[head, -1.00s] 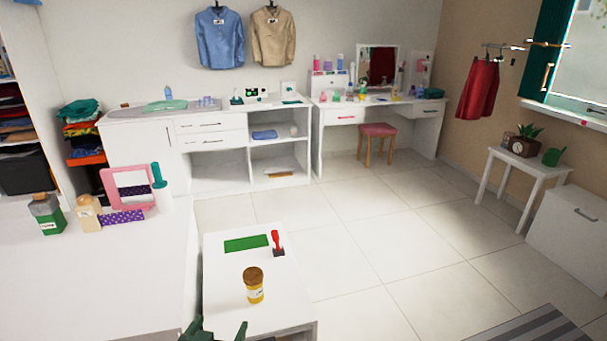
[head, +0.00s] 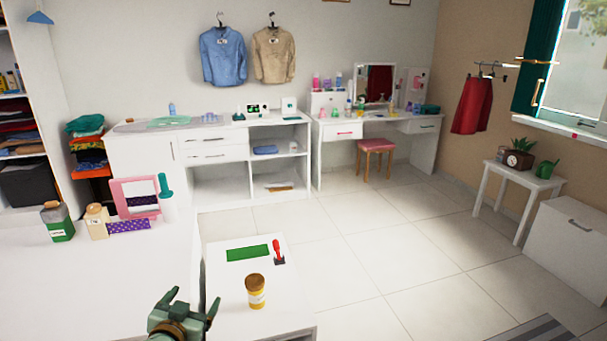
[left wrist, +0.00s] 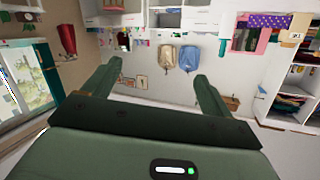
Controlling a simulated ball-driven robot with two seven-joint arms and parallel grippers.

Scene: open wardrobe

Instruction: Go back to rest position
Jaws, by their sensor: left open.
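My left gripper (head: 190,306) shows at the bottom of the head view, to the left of the small white table (head: 285,308). Its two fingers are apart with nothing between them. In the left wrist view the open fingers of the left gripper (left wrist: 157,75) point away, and the room appears upside down behind them. A yellow-brown jar with a dark lid (head: 256,291) stands upright on the small table, to the right of the gripper and apart from it. My right gripper is not in view.
A green mat (head: 249,253) and a red-handled item (head: 277,251) lie on the small table. A white counter (head: 60,290) at left holds a pink-framed mirror (head: 137,197) and bottles. Open tiled floor (head: 370,250) lies to the right. A white chest (head: 570,245) stands at far right.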

